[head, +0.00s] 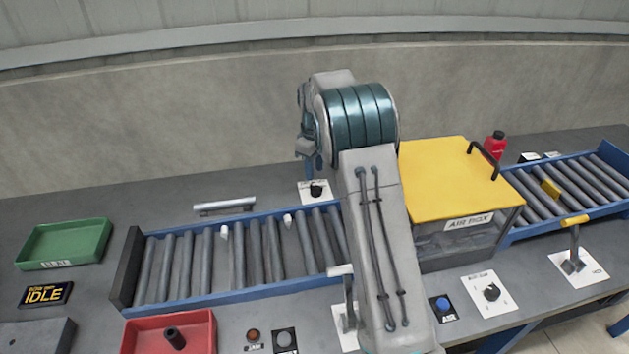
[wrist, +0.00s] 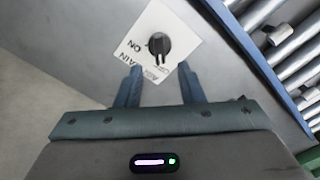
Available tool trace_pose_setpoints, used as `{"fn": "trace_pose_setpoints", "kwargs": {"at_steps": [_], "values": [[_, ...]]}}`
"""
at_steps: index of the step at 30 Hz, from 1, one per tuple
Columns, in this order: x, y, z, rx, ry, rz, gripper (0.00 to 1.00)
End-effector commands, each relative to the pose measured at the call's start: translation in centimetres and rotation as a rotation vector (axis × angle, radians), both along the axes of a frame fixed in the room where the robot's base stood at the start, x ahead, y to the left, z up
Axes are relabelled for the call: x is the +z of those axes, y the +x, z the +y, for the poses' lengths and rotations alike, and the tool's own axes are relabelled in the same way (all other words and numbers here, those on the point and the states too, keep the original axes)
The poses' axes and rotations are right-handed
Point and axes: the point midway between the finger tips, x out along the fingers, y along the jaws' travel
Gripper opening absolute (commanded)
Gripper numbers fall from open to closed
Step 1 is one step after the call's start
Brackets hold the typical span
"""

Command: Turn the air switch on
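The air switch is a black rotary knob (wrist: 159,45) on a white plate (wrist: 180,25) lettered AIR MAIN, with ON and OFF marks. The plate looks turned in the wrist view, and the knob's exact setting is hard to read. My gripper (wrist: 159,72) is open, its two blue fingers apart and empty. Its fingertips are just short of the knob in that view, one to each side. In the head view the knob (head: 316,190) is behind the roller conveyor, close below my gripper (head: 311,168). My arm hides part of the surroundings there.
A blue-framed roller conveyor (head: 195,298) runs in front of the switch. A yellow-lidded box (head: 440,175) stands to the right. A metal bar (head: 224,204) and a green tray (head: 64,243) are left. A display (head: 45,295) reads IDLE. A blue button (head: 443,304) and another knob (head: 491,292) are in front.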

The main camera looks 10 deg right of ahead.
Motion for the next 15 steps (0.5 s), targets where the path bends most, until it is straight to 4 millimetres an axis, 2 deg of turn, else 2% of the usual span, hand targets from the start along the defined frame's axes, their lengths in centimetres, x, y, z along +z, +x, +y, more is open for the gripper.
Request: {"fn": "trace_pose_setpoints", "kwargs": {"at_steps": [1,6,10,15], "values": [[-1.1,-0.1,0.0,0.000,-0.001,0.005,0.35],[-3.7,-0.1,0.0,0.000,0.000,0.003,0.35],[-4.8,0.0,0.0,0.000,0.000,0.001,0.35],[-5.3,0.0,0.0,0.000,-0.001,-0.001,0.35]]}}
